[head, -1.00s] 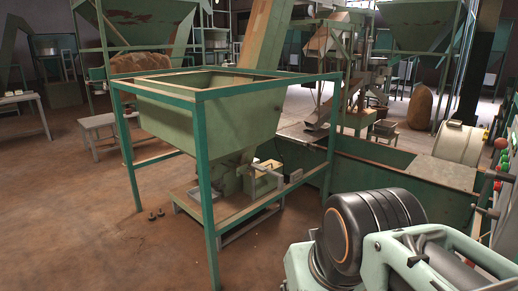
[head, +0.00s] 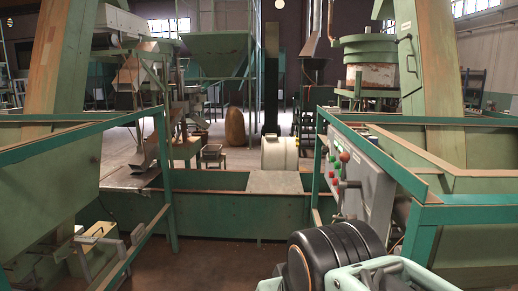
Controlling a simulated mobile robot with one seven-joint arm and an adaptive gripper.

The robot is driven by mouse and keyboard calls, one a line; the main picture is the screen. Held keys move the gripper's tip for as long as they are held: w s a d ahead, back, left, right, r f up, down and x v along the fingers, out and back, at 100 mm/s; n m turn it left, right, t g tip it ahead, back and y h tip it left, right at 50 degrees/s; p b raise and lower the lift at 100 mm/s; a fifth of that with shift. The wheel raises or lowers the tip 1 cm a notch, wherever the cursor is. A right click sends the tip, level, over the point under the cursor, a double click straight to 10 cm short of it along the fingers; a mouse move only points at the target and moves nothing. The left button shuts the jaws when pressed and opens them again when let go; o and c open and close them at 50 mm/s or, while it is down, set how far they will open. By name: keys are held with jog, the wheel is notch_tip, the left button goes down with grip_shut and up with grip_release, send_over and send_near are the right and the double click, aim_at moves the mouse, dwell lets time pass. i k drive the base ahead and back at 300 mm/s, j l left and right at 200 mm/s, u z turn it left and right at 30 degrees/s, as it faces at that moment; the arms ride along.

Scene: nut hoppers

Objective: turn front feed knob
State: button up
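A grey control panel (head: 358,180) hangs on the green frame right of centre, seen at a steep angle. It carries several small red and green buttons (head: 335,168) and a dark knob or handle (head: 347,186) that sticks out near its lower left. I cannot tell which of these is the front feed knob. Part of my own arm, with a black ribbed joint, shows at the bottom right, below the panel. My gripper is not in view.
A green hopper (head: 45,195) in a frame stands at left, and another hopper (head: 470,200) stands at right. A long green trough (head: 215,208) crosses the middle distance. A white drum (head: 280,154) stands behind it. Some brown floor is free between the frames.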

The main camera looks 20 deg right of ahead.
aim_at(325, 149)
jog(key=i+j+z, duration=0.15)
jog(key=z, duration=0.3)
jog(key=i+j+z, duration=0.25)
jog(key=z, duration=0.2)
jog(key=i+j+z, duration=0.25)
jog(key=i+j, duration=0.3)
jog(key=i+j+z, duration=0.1)
jog(key=i+j, duration=0.15)
jog(key=i, duration=0.3)
